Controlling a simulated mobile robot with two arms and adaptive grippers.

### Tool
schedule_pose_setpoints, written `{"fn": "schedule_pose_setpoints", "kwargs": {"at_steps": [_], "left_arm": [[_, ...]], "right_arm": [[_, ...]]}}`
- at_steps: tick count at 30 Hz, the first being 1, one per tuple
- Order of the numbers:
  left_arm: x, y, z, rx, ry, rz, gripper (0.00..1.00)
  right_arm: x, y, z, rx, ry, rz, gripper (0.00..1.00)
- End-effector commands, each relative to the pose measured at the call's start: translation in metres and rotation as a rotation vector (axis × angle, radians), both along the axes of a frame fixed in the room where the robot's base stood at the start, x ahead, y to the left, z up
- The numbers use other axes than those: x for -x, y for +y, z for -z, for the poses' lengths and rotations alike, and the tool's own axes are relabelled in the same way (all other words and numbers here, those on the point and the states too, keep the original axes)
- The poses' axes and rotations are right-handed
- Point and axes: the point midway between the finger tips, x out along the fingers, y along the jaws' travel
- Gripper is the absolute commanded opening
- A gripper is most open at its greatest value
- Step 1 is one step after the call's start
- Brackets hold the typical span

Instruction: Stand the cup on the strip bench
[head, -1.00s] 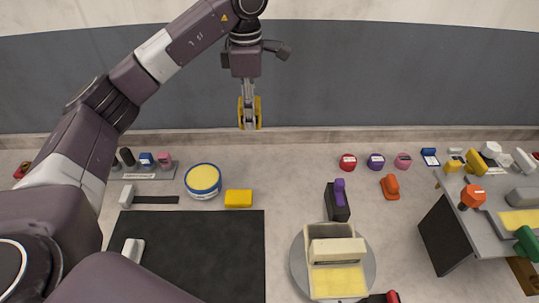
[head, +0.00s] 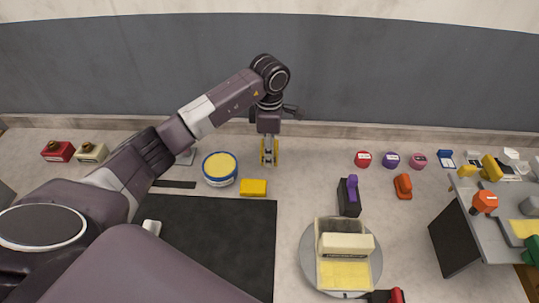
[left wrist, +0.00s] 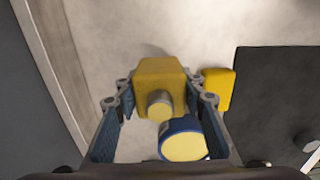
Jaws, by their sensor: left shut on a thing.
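My left gripper (head: 269,158) is shut on a yellow block-like thing (left wrist: 160,72) with a grey round stub, held above the floor near the back wall. In the head view, yellow shows on both sides of the fingers. I cannot tell whether this is the cup. A grey-topped bench (head: 452,205) stands at the right, with several coloured items on it; I cannot tell whether it is the strip bench. My right gripper is not in view.
A blue-rimmed yellow tub (head: 220,182) and a yellow block (head: 253,187) stand near my left gripper. A black mat (head: 240,235) lies in front. A round turntable (head: 308,262) carries a cream thing. Red (head: 57,151) and cream (head: 91,152) boxes stand far left.

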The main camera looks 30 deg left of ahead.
Motion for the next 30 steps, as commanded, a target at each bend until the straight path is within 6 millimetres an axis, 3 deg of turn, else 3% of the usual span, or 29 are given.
{"fn": "schedule_pose_setpoints", "kwargs": {"at_steps": [5,16,17,20,30], "left_arm": [[0.0,0.0,0.023,0.0,0.001,0.0,0.1],[0.0,0.0,0.029,0.0,-0.001,0.001,0.1],[0.0,0.0,0.028,0.0,0.0,0.001,0.4],[0.0,0.0,0.028,0.0,0.001,0.001,0.51],[0.0,0.0,0.025,0.0,0.001,0.001,0.55]], "right_arm": [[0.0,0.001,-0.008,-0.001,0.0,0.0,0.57],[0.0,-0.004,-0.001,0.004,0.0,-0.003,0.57],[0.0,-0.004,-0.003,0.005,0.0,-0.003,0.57],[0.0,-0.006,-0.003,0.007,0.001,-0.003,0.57],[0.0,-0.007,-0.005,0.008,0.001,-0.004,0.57]]}}
